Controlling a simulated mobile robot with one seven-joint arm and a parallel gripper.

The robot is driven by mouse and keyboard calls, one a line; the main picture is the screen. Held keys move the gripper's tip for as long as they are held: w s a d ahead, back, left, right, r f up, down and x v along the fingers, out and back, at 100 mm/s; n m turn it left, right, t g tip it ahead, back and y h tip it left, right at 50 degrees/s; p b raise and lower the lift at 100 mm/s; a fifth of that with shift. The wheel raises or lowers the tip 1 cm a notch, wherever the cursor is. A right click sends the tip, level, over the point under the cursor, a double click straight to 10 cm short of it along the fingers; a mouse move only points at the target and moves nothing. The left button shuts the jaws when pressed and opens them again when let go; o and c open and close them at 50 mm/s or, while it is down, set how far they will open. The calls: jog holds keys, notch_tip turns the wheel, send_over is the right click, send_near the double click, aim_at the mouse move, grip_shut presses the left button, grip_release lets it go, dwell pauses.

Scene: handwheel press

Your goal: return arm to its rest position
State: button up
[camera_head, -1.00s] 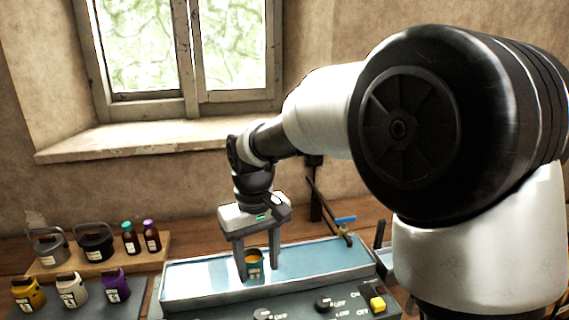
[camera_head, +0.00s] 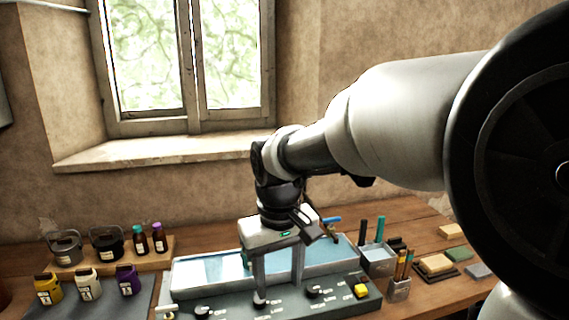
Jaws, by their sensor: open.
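My gripper (camera_head: 279,282) points down over the front of the blue-topped tray unit (camera_head: 205,272), above its dark control panel. Its two fingers are spread apart, with nothing visible between them. A small teal bit (camera_head: 244,259) shows just left of the left finger; it may be the cup seen earlier, mostly hidden behind the gripper. My arm reaches in from the right and covers much of the view.
The dark panel (camera_head: 230,304) has several knobs and a yellow button (camera_head: 361,291). Pots and bottles stand on a wooden board (camera_head: 170,252) at left. Tool holders (camera_head: 378,262) and small blocks (camera_head: 436,264) stand at right. A window sill (camera_head: 165,150) is behind.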

jog(key=s+d+r+m+t+p, duration=0.1)
jog(key=s+d+r+m+t, duration=0.1)
jog(key=s+d+r, duration=0.2)
jog(key=s+d+r+m+t+p, duration=0.2)
jog(key=s+d+r, duration=0.2)
jog(key=s+d, duration=0.6)
jog(key=shift+s+d+m, duration=0.3)
jog(key=shift+d+m, duration=0.1)
jog(key=shift+d, duration=0.1)
jog(key=shift+d, duration=0.1)
